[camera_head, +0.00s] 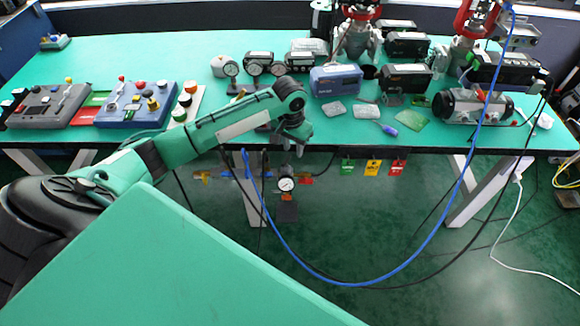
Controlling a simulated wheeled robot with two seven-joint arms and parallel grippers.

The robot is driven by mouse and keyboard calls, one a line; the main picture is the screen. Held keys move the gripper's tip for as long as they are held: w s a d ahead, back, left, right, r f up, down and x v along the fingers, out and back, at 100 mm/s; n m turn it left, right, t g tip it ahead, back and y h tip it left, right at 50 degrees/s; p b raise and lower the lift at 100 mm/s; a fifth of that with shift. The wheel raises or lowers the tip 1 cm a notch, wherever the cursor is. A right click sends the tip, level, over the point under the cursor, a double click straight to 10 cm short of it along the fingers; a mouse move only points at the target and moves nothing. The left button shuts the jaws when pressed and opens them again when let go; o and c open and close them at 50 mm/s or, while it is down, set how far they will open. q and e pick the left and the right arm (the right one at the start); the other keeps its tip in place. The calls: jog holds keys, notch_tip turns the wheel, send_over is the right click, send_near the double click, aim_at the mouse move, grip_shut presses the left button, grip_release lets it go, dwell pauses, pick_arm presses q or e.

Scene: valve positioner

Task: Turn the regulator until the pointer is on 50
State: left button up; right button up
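A regulator with a round white gauge (286,184) hangs below the front edge of the table. Its pointer and numbers are too small to read. My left arm reaches in from the left over the table. Its gripper (296,147) points down at the table's front edge, above the gauge and apart from it. The fingers are small and dark, and I cannot tell how far apart they are. I see nothing held in them. My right gripper is not in view.
The green table (330,135) carries control boxes (137,104) on the left, several gauges (258,63) at the back and a valve actuator (472,105) on the right. A blue hose (385,277) loops down in front. Coloured tags (372,168) hang right of the gauge.

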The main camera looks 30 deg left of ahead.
aim_at(286, 159)
pick_arm(q)
notch_tip(286, 159, up, 5)
jog(key=a, duration=0.3)
jog(key=shift+n+g, duration=0.3)
jog(key=shift+n, duration=0.1)
jog(key=f, duration=1.4)
jog(key=shift+w+d, duration=0.1)
jog(key=shift+w, duration=0.2)
grip_shut()
